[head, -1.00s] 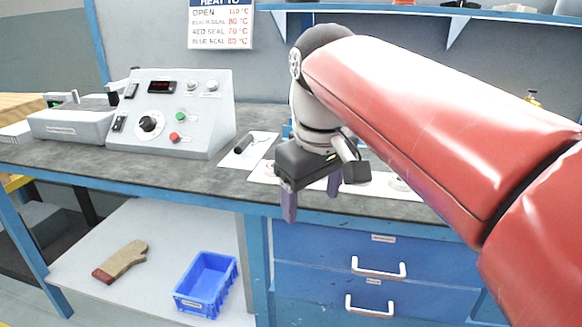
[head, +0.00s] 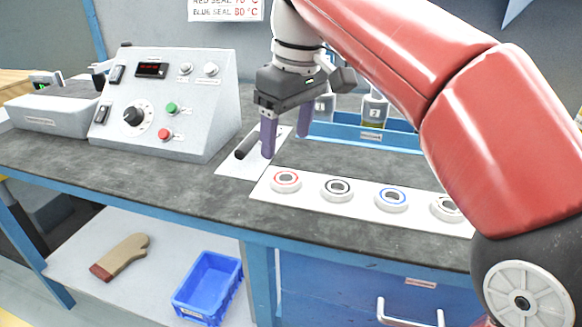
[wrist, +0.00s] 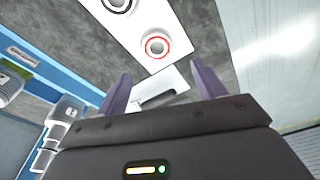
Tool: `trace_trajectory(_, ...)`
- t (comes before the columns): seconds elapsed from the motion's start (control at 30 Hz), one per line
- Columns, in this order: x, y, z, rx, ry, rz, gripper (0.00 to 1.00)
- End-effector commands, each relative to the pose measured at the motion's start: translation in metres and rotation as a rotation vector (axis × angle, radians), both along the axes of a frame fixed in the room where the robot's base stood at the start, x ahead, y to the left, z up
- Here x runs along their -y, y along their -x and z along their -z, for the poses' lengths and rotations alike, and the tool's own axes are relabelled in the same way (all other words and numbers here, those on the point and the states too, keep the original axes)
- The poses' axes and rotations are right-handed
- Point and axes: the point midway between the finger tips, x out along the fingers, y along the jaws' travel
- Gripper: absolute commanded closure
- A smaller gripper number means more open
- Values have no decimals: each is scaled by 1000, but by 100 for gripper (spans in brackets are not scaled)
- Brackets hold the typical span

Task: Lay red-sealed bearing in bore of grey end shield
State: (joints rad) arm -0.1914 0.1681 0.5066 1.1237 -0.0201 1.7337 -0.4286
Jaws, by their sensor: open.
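The red-sealed bearing (head: 286,181) lies at the left end of a white strip (head: 327,209) on the bench. It also shows in the wrist view (wrist: 156,46), ahead of the fingertips and a little left of the gap between them. My gripper (head: 286,147) is open and empty, with its purple fingers pointing down above the bench, behind and slightly left of the bearing. I cannot make out the grey end shield in any view.
Black-ringed (head: 337,188) and blue-ringed (head: 391,199) bearings and another ring (head: 447,207) share the strip. A black rod (head: 246,145) lies on a white sheet by the control box (head: 165,105). A blue rack (head: 345,136) with bottles stands behind.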

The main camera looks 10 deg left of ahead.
Motion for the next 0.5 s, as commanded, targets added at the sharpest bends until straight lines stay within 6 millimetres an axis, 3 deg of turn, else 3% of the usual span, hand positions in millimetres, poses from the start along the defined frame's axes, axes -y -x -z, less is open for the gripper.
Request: trace_trajectory(0.5, 0, -4, 67, 0, 1, 0, 31)
